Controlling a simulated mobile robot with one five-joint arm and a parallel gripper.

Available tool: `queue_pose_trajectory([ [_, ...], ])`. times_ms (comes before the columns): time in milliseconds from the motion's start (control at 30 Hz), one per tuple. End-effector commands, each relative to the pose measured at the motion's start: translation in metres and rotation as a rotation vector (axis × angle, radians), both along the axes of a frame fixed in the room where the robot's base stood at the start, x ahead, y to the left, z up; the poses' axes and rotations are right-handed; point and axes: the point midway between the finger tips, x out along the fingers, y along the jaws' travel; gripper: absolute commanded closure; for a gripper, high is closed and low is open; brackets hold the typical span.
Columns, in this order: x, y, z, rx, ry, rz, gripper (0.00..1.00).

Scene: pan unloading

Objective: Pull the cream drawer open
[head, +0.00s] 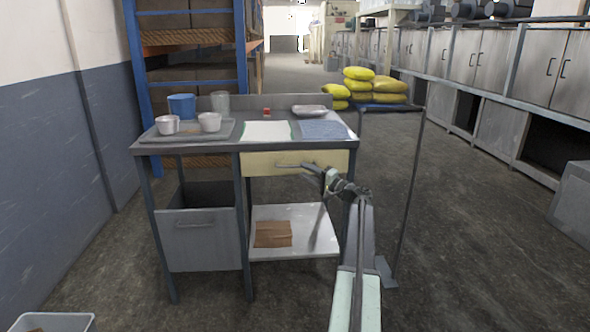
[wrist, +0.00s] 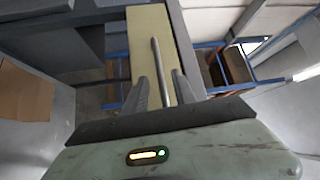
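The cream drawer (head: 262,163) sits under the right part of the grey table top and looks shut. Its bar handle (head: 290,165) runs across the front; in the wrist view the handle (wrist: 156,58) stands over the cream front (wrist: 145,25). My gripper (head: 314,169) is at the right part of the drawer front. In the wrist view my gripper (wrist: 160,78) is open, with one finger on each side of the handle bar. Gaps show between the bar and both fingers. How deep the bar sits between them is hard to tell.
The grey table (head: 190,150) carries a tray with cups, a blue container (head: 182,106), a white cloth (head: 267,131), a blue cloth (head: 324,130) and a metal dish (head: 309,111). A grey bin (head: 200,240) hangs lower left.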

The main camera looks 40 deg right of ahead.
Motion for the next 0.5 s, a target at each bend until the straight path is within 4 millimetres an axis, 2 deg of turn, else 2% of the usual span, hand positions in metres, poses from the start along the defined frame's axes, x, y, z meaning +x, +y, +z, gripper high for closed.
queue_pose_trajectory([
  [100,0.025,0.002,0.005,0.001,0.0,0.003,0.68],
  [233,0.046,0.004,0.007,0.0,0.0,0.003,0.68],
  [333,0.053,0.005,0.008,0.0,0.0,0.002,0.68],
  [500,0.053,0.006,0.007,0.0,0.0,0.002,0.68],
])
